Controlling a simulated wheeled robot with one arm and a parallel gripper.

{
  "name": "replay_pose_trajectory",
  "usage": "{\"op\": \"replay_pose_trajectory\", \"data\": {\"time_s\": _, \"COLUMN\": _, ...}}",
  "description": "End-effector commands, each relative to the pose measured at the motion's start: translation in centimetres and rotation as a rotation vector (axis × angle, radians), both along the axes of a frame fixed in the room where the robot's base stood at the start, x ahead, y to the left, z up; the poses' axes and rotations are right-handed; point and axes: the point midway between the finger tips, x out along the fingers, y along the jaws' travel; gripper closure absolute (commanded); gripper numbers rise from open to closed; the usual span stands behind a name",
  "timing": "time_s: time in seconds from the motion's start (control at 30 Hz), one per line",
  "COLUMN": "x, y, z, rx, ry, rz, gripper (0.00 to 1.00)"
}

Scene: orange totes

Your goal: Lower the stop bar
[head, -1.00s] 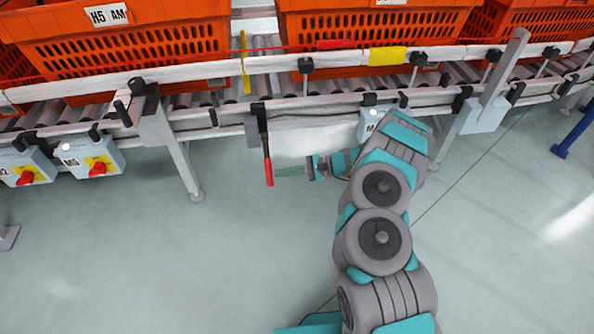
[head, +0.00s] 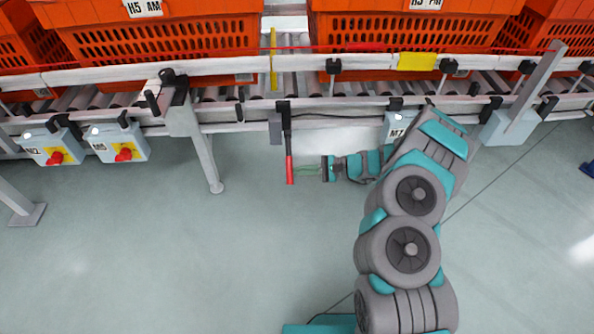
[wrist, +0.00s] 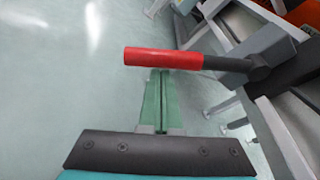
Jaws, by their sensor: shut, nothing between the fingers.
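A lever with a red grip (head: 289,168) and dark shaft hangs straight down from the conveyor's front rail. In the wrist view the red grip (wrist: 163,58) lies across the picture just beyond my fingertips. A thin yellow upright bar (head: 273,60), which looks like the stop bar, stands up between two totes above the rollers. My gripper (head: 297,171) is to the right of the red grip and points left at it. In the wrist view its green fingers (wrist: 160,76) are together and empty. Whether the tips touch the grip I cannot tell.
Orange totes (head: 165,38) stand on the roller conveyor (head: 110,108) on both sides of the yellow bar. Switch boxes with red knobs (head: 123,154) hang at the left. A conveyor leg (head: 205,160) stands left of the lever. The floor in front is clear.

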Motion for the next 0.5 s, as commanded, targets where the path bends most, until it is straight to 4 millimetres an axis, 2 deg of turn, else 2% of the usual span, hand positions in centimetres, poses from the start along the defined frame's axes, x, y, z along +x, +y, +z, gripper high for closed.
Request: {"op": "replay_pose_trajectory", "data": {"time_s": 0.5, "x": -0.7, "y": -0.03, "z": 1.0, "rx": -0.006, "ry": 0.092, "rz": 0.001, "gripper": 1.0}}
